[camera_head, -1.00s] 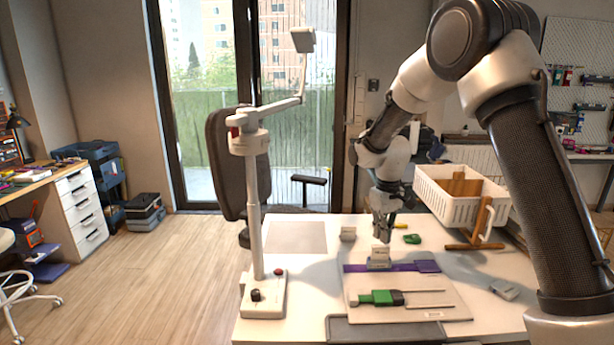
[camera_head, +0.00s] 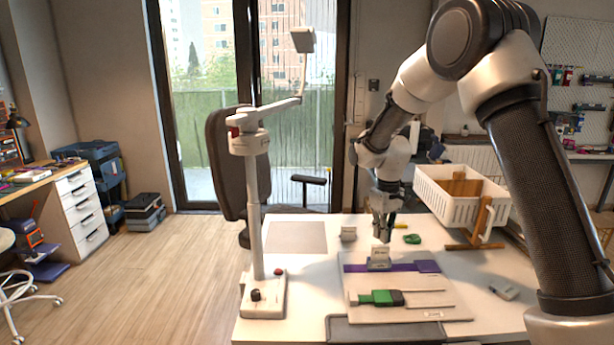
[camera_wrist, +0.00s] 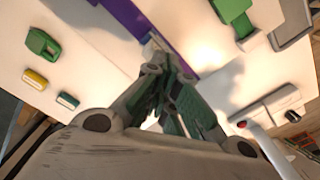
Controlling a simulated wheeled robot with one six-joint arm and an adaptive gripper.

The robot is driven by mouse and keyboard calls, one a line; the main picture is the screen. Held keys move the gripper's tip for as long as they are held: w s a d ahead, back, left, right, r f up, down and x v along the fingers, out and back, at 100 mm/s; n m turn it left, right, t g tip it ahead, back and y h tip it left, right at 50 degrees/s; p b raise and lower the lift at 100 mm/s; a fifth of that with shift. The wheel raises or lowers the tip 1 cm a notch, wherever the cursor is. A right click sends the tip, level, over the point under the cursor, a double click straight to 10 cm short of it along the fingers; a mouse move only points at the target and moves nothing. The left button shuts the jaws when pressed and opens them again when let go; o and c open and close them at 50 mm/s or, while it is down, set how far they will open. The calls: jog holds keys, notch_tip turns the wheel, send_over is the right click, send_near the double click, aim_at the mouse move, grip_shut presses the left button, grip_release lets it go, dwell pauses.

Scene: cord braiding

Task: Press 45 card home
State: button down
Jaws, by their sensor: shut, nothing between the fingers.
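A small pale card (camera_head: 380,252) stands upright in a grey-blue holder (camera_head: 379,265) on the purple strip (camera_head: 428,266) of the white board. Its print is too small to read. My gripper (camera_head: 381,240) points down, shut, with its tips right at the card's top edge. I cannot tell whether they touch it. In the wrist view my gripper (camera_wrist: 160,72) is closed over the purple strip (camera_wrist: 126,16), and its fingers hide most of the card and holder.
A green slider (camera_head: 380,298) with thin rods lies on the board's front part. A lamp-like stand (camera_head: 263,300) is at the left. The table's back left is mostly clear.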

jog(key=shift+f, duration=1.5)
jog(key=shift+r, duration=4.05)
jog(key=s+d+r+m+t, duration=0.1)
jog(key=s+d+r, duration=0.4)
jog(key=s, duration=0.6)
jog(key=s+d+r+m+t, duration=0.2)
jog(key=s+d+r, duration=0.3)
jog(key=s, duration=0.6)
jog(key=s+d+r+m+t, duration=0.1)
jog(key=s+d+r+m, duration=0.2)
jog(key=s, duration=0.9)
jog(key=shift+d+r, duration=0.95)
